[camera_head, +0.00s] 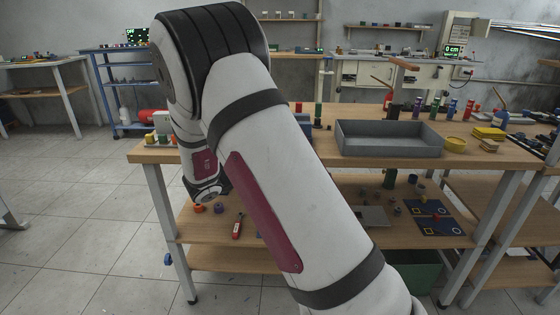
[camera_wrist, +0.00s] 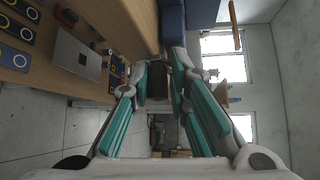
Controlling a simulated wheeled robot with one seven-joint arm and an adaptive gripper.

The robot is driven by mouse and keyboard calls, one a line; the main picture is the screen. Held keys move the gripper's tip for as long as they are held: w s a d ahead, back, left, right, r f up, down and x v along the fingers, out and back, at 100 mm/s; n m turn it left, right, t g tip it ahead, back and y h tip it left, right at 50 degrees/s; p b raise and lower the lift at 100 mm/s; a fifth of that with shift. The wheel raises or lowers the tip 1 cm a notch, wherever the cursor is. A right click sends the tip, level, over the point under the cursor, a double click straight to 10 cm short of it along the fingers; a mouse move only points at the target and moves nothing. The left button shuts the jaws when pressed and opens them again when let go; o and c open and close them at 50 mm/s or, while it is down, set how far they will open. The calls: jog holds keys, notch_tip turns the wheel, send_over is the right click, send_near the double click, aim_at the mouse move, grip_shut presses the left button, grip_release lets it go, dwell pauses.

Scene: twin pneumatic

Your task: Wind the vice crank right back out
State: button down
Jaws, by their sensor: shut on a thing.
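My gripper (camera_wrist: 157,78) shows in the wrist view with its teal-padded fingers closed in around a dark, roundish piece (camera_wrist: 158,88), which looks like the handle of the vice crank. A blue body (camera_wrist: 173,22) lies just beyond the fingertips at the table edge and looks like part of the vice. In the head view my own arm covers the gripper and the crank. Only a small blue patch (camera_head: 303,122) shows beside the arm at table height. How far the crank is wound cannot be seen.
The tiled floor at left (camera_head: 80,225) is clear.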

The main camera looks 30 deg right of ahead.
jog(key=shift+s+d+f, duration=0.15)
jog(key=shift+s, duration=0.05)
jog(key=c, duration=1.6)
grip_release()
jog(key=shift+w, duration=0.1)
jog(key=shift+a, duration=0.25)
jog(key=v, duration=1.1)
jog(key=shift+a, duration=0.25)
